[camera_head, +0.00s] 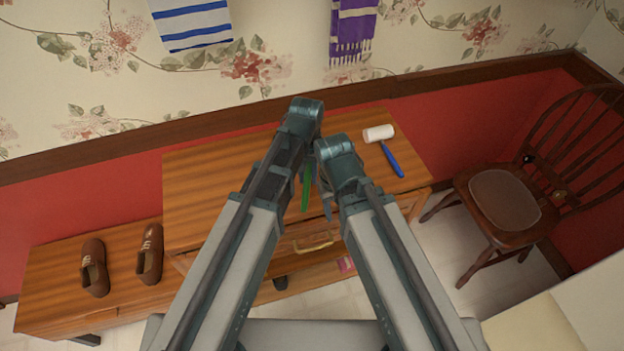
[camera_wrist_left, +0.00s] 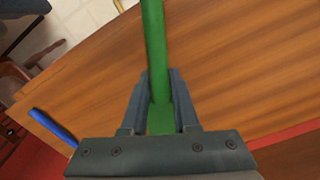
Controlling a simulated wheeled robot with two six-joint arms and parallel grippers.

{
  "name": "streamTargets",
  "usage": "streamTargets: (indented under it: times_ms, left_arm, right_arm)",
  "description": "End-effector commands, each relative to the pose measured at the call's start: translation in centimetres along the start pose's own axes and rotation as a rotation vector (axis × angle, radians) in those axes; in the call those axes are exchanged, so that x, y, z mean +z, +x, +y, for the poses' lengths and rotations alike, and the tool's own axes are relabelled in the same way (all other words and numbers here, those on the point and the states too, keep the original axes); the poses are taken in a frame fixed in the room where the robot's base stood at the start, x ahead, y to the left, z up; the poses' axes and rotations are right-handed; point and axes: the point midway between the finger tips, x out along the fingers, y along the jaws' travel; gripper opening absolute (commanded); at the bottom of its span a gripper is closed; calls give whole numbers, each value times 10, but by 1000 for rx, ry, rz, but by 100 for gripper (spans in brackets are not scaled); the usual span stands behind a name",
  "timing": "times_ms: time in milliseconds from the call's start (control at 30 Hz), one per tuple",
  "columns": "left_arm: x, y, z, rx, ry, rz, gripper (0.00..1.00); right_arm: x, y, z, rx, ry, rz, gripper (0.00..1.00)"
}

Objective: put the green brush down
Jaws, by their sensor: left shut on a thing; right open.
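The green brush (camera_head: 306,191) shows in the head view as a short green piece between my two arms, above the wooden table (camera_head: 205,190). My left gripper (camera_head: 308,160) is shut on it. In the left wrist view the green brush (camera_wrist_left: 154,45) runs between the two fingers of my left gripper (camera_wrist_left: 160,85), with the table top (camera_wrist_left: 240,60) behind it. I cannot tell whether the brush touches the table. My right gripper (camera_head: 326,195) is open, close to the right of the brush. Much of the brush is hidden by my arms.
Brown shoes (camera_head: 95,268) stand on a lower bench at left. A wooden chair (camera_head: 505,200) stands at right. The table's left part is clear.

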Motion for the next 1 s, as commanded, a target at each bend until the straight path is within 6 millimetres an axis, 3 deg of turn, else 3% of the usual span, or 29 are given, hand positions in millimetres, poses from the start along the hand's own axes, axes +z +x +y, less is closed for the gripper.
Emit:
streamTargets:
  times_ms: [67, 200, 300, 733, 767, 900, 1000]
  left_arm:
    - [-14, 2, 6, 0, 0, 0, 0]
    - [-9, 30, 10, 0, 1, 0, 0]
    - [-8, 38, 13, 0, 2, 0, 0]
    - [-8, 40, 13, 0, 2, 0, 0]
    - [-8, 40, 13, 0, 2, 0, 30]
    - [-8, 39, 13, 0, 1, 0, 55]
    - [-8, 39, 13, 0, 1, 0, 58]
  right_arm:
    - [0, 2, 0, 0, 0, 0, 50]
    - [-2, 30, -3, 0, 0, 0, 50]
    - [-2, 38, -4, 0, 0, 0, 50]
    - [-2, 40, -4, 0, 0, 0, 50]
    - [-2, 40, -4, 0, 0, 0, 50]
    - [-2, 39, -4, 0, 0, 0, 50]
    - [-2, 39, -4, 0, 0, 0, 50]
